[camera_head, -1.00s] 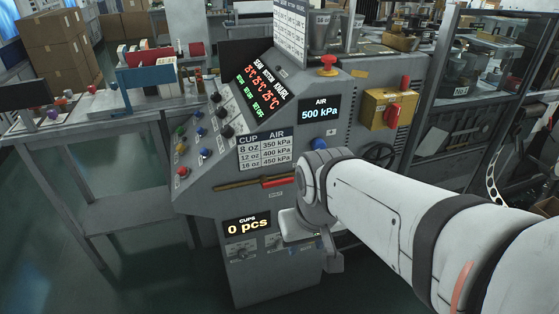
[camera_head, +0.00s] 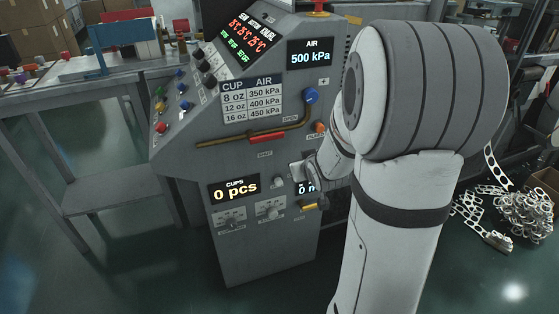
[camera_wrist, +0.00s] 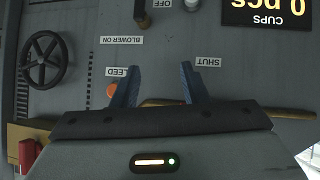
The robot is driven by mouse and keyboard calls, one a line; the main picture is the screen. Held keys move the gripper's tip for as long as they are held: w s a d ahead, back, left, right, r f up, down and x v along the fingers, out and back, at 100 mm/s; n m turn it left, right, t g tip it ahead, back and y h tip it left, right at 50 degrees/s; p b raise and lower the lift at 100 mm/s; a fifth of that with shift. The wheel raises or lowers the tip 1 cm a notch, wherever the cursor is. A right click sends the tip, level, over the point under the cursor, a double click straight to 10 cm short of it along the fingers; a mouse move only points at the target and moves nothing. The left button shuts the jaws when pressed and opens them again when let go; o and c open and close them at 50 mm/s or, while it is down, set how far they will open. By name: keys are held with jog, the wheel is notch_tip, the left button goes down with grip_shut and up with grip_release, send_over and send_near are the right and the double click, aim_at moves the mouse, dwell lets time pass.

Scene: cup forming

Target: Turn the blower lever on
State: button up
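In the wrist view, which shows the panel upside down, a short dark handle (camera_wrist: 142,12) stands at the top edge between the BLOWER ON label (camera_wrist: 122,41) and the OFF label (camera_wrist: 163,4). It looks like the blower lever; its far end is cut off. My gripper (camera_wrist: 157,66) is open, with two blue fingers apart and nothing between them. The handle lies beyond the fingertips, not touching them. In the head view my wrist covers this part of the panel, and the fingers cannot be made out.
The machine carries a CUPS display (camera_head: 234,190), an AIR display reading 500 kPa (camera_head: 310,53), and a brown pipe with a red handle (camera_head: 267,137). An orange button (camera_wrist: 112,90) is beside my left-hand finger. A black handwheel (camera_wrist: 45,60) is farther left. Metal scrap (camera_head: 520,210) lies at right.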

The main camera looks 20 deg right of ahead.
aim_at(305, 187)
jog(key=w+d+f+t+y+b, duration=0.1)
jog(key=w+d+f+t+b, duration=0.15)
jog(key=f+t+b, duration=0.4)
jog(key=w+d+f+t+y+b, duration=0.1)
jog(key=d+f+b, duration=0.25)
jog(key=f, duration=0.65)
jog(key=shift+w+f, duration=0.15)
jog(key=shift+w, duration=3.9)
jog(key=shift+c, duration=0.4)
grip_shut()
